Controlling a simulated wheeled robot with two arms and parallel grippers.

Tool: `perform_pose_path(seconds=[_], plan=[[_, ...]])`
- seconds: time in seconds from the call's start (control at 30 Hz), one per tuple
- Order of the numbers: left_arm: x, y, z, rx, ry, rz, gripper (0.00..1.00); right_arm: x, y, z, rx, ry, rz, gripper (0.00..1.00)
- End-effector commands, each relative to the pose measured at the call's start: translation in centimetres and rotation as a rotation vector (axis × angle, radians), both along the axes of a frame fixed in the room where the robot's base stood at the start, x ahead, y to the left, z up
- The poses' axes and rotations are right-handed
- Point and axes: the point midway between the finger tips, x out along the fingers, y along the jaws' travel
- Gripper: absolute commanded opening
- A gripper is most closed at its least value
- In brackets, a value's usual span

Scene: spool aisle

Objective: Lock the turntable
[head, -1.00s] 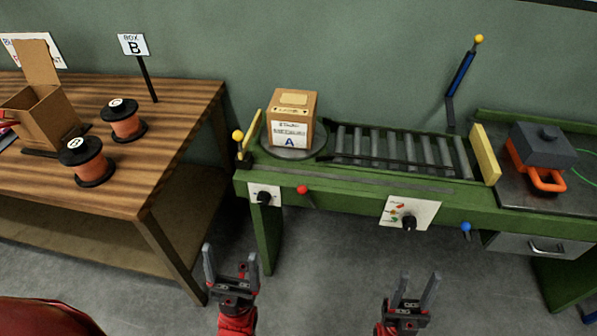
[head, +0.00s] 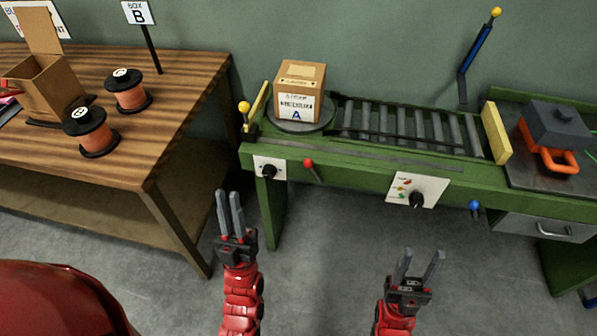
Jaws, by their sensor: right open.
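The turntable (head: 287,127) is a dark round disc at the left end of the green bench. A cardboard box labelled A (head: 300,88) stands upright on it. A yellow-knobbed lever (head: 244,108) stands at the bench's left end, and a red-knobbed lever (head: 309,164) sticks out of the front edge below the turntable. The frames do not show which one locks it. My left gripper (head: 229,192) is empty in front of the bench, below the levers, its fingers close together with a narrow gap. My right gripper (head: 421,254) is open and empty, further right and lower.
A black dial on a white plate (head: 268,168) sits left of the red lever. A roller conveyor (head: 410,130) runs right to a yellow stop (head: 497,132). A wooden table (head: 165,100) with spools stands left. The floor before the bench is clear.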

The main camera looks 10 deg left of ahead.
Motion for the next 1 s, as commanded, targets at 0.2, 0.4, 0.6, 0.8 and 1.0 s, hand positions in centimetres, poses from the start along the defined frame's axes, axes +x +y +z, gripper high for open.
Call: perform_pose_path(seconds=[0.2, 0.4, 0.6, 0.8, 1.0], plan=[[6.8, 4.0, -5.8, -0.355, 0.276, -0.196, 0.00, 0.0, 0.0, -3.5, 0.000, 0.000, 0.000, 0.50], [11.4, 5.0, -11.9, -0.712, 0.477, -0.445, 0.00, 0.0, 0.0, -6.0, 0.000, 0.000, 0.000, 0.50], [14.0, 2.7, -17.1, -1.053, 0.635, -0.737, 0.00, 0.0, 0.0, -8.4, 0.000, 0.000, 0.000, 0.50], [14.5, -1.0, -19.5, -1.293, 0.750, -0.993, 0.00, 0.0, 0.0, -10.1, 0.000, 0.000, 0.000, 0.50], [14.2, -3.4, -20.2, -1.401, 0.817, -1.124, 0.00, 0.0, 0.0, -10.8, 0.000, 0.000, 0.000, 0.50]])
